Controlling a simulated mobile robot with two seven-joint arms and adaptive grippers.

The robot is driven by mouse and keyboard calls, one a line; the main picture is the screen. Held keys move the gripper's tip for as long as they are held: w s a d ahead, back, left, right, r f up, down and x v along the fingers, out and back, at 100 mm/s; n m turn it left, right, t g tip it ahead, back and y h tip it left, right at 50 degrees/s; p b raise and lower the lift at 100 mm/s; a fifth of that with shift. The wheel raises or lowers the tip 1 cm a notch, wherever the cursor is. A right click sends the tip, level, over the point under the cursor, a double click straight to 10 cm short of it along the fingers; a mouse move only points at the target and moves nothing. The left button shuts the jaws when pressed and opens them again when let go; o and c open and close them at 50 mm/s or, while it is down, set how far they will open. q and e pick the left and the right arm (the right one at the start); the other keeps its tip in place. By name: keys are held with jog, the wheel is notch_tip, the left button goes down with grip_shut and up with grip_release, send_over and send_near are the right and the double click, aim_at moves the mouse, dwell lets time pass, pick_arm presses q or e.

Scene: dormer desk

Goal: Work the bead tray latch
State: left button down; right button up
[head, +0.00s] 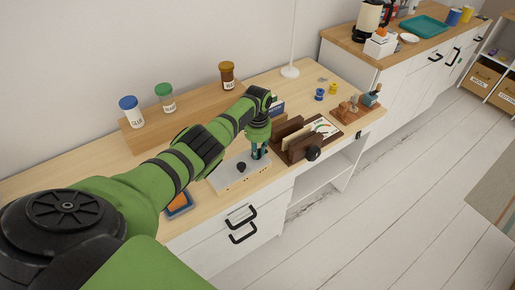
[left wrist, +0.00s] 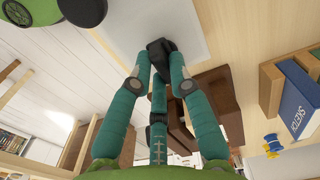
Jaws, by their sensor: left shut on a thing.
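The bead tray latch seems to be on a pale grey, flat box (head: 228,181) on the desk, though I cannot tell which part is the latch. A black knob (head: 241,167) stands on this box. My left gripper (head: 259,153) points down at the box's right end. In the left wrist view, its teal fingers (left wrist: 160,52) close on a small black part (left wrist: 160,46) over the box's pale top (left wrist: 145,22). The fingers hide much of this part. No beads can be made out. My right gripper is out of view.
Jars, including a blue-lidded one (head: 131,112), stand on a wooden riser (head: 193,114) behind. A blue-and-orange tray (head: 180,204) lies left. A blue sketch book (left wrist: 299,106) stands behind.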

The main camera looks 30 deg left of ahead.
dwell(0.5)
pick_arm(q)
jog(key=c, duration=1.1)
grip_release()
jog(key=shift+c, duration=0.2)
notch_tip(320, 180, up, 12)
